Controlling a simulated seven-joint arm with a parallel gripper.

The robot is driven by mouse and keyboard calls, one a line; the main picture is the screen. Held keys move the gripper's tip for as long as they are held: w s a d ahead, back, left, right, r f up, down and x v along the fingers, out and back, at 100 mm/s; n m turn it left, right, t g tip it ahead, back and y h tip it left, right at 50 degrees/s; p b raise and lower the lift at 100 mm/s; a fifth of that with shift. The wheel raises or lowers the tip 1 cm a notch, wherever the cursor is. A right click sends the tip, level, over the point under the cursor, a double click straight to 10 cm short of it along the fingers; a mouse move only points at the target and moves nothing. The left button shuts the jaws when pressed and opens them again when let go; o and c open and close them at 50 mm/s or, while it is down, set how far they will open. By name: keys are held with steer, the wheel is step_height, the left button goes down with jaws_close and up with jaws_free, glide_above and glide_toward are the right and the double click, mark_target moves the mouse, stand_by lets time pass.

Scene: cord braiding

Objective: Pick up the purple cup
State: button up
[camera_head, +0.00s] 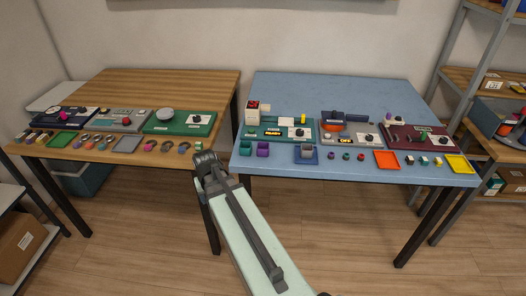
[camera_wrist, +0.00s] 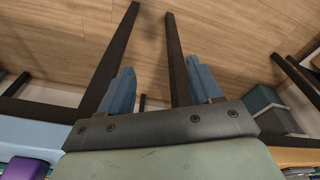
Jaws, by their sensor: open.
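The purple cup (camera_head: 262,149) stands near the front edge of the blue table (camera_head: 345,92), just right of a teal cup (camera_head: 246,148). In the wrist view, a purple object (camera_wrist: 26,168) shows at the lower left corner, cut off by the frame; it looks like the same cup. My gripper (camera_wrist: 160,65) is open, with two blue fingers apart and nothing between them. It points over the wooden floor and table legs, apart from the cup. In the head view, my arm's dark end is left of the cups, at the gap between the tables; the fingers are hidden there.
A grey cup on a blue pad (camera_head: 306,153) stands right of the purple cup. A green device board (camera_head: 280,131) lies behind the cups. An orange tray (camera_head: 386,159) and yellow tray (camera_head: 460,164) are farther right. A wooden table (camera_head: 150,82) with small parts stands left.

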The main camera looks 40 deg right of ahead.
steer(key=w+d+r+m+t+h, duration=0.1)
steer(key=d+r+m, duration=0.2)
steer(key=d+r, duration=0.8)
steer(key=m+h, duration=0.1)
steer(key=m, duration=0.1)
glide_toward(263, 146)
steer(key=shift+t, duration=0.3)
steer(key=shift+s+a+f+x, duration=0.1)
steer(key=shift+s+x, duration=0.15)
steer(key=shift+x, duration=1.1)
steer(key=shift+s+a+f+x, duration=0.15)
steer(key=shift+s+x, duration=0.1)
steer(key=shift+x, duration=1.05)
steer(key=shift+s+a+f+x, duration=0.1)
steer(key=shift+s+x, duration=0.15)
steer(key=shift+x, duration=1.1)
steer(key=shift+c, duration=0.2)
steer(key=c, duration=0.7)
steer(key=shift+r, duration=0.15)
